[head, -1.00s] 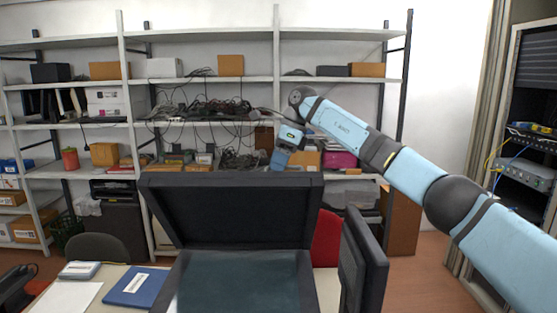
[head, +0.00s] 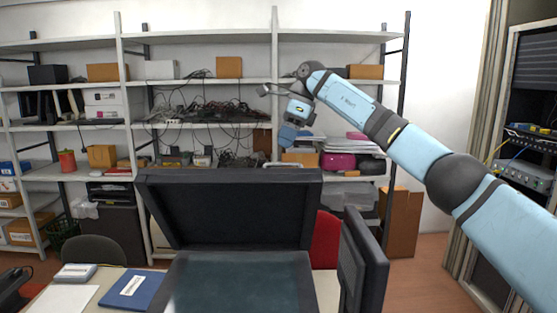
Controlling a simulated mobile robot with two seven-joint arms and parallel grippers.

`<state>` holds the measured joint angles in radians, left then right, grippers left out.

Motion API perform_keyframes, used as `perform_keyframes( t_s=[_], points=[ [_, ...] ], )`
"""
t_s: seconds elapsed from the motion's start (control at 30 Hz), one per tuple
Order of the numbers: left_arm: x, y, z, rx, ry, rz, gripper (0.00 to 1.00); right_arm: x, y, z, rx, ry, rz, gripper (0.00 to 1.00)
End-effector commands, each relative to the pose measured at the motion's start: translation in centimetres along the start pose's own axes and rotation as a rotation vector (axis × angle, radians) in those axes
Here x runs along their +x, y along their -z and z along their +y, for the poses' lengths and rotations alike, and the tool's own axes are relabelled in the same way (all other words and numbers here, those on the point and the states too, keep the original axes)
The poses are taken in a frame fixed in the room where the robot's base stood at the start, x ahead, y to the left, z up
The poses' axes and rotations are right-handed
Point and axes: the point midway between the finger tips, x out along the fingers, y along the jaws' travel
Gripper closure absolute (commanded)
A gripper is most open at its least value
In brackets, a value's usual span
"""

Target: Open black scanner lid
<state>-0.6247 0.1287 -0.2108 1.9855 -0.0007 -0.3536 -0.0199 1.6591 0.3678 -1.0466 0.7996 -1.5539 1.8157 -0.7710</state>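The black scanner's lid (head: 230,208) stands raised at the back of the scanner, its underside facing me. The dark scanner glass (head: 240,283) below it is uncovered. My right arm comes in from the right and reaches over behind the lid. My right gripper (head: 286,146) hangs down above the lid's top edge, toward its right end. It looks apart from the lid. Its fingertips are too small and unclear to tell whether they are open or shut. My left gripper is not in view.
A dark panel (head: 362,262) stands upright at the scanner's right. A blue folder (head: 131,289) and papers lie on the desk at left. A red chair (head: 326,240) stands behind the scanner. Loaded shelves (head: 200,124) line the back wall.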

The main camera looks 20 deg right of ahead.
Motion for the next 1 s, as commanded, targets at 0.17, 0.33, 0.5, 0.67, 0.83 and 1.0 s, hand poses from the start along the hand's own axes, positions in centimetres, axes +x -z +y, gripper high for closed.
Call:
perform_keyframes(
  t_s=[0.17, 0.33, 0.5, 0.67, 0.83, 1.0],
  points=[
    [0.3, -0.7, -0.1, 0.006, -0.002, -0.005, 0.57, -4.0, 0.0, 0.1, 0.001, 0.003, 0.000, 0.62],
    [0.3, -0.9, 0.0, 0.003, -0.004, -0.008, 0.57, -6.6, 0.0, 0.1, 0.001, 0.001, 0.001, 0.62],
    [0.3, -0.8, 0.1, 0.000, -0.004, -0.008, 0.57, -7.6, 0.0, 0.2, 0.000, 0.001, 0.000, 0.62],
    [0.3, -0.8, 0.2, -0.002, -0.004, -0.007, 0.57, -7.7, 0.0, 0.2, -0.001, 0.000, 0.001, 0.62],
    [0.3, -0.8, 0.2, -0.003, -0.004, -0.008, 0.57, -7.7, 0.0, 0.2, -0.001, 0.000, 0.001, 0.62],
    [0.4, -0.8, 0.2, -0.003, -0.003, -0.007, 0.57, -7.7, 0.0, 0.2, 0.000, 0.000, 0.001, 0.62]
  ],
)
